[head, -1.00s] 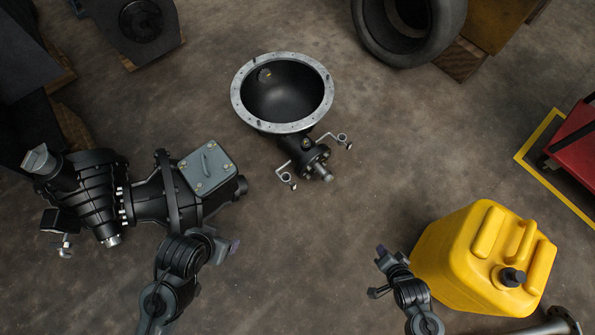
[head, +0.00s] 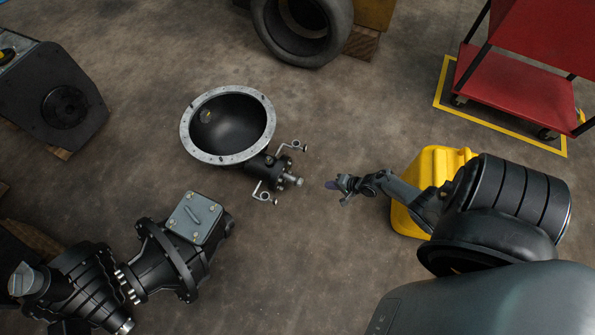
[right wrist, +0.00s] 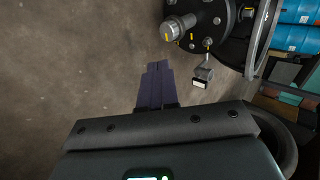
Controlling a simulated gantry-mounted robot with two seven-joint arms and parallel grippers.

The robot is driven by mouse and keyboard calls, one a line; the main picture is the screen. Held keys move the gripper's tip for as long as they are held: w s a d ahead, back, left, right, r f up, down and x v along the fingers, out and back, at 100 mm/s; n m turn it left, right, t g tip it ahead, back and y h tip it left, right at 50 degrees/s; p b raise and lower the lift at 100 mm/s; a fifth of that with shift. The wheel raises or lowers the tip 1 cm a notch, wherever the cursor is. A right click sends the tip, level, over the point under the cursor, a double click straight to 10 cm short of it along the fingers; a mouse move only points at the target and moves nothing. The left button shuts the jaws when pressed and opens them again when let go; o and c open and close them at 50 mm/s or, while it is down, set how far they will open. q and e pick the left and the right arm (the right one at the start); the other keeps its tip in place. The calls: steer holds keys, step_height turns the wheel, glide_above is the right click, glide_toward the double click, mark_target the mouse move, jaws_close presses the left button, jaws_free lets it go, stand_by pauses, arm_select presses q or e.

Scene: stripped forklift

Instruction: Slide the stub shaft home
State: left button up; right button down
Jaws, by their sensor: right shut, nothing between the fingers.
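The stub shaft (head: 292,180) is a short bright metal rod sticking out of the end flange of a black neck on the bowl-shaped housing (head: 228,157). In the right wrist view the shaft (right wrist: 178,28) shows at the top, with a yellow mark on it. My right gripper (head: 334,185) is shut and empty, a short gap to the right of the shaft's end in the head view. Its purple fingers also show in the right wrist view (right wrist: 157,84), below the shaft and apart from it. My left gripper is not in view. How deep the shaft sits is hidden.
Two bent handles (head: 263,193) stick out beside the neck. A yellow can (head: 437,158) stands partly behind my right arm. A black gearbox (head: 168,245) lies at lower left. A red trolley (head: 500,85) and a tyre (head: 303,30) stand farther back. The floor between is clear.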

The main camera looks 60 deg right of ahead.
steer(key=w, duration=0.1)
steer(key=b, duration=0.9)
glide_toward(298, 179)
steer(key=x, duration=0.3)
steer(key=s+f+x, duration=0.1)
steer(key=x, duration=0.1)
steer(key=shift+w+f, duration=0.15)
steer(key=shift+w, duration=0.05)
steer(key=shift+w+b, duration=0.35)
steer(key=shift+w, duration=0.25)
steer(key=shift+s, duration=0.1)
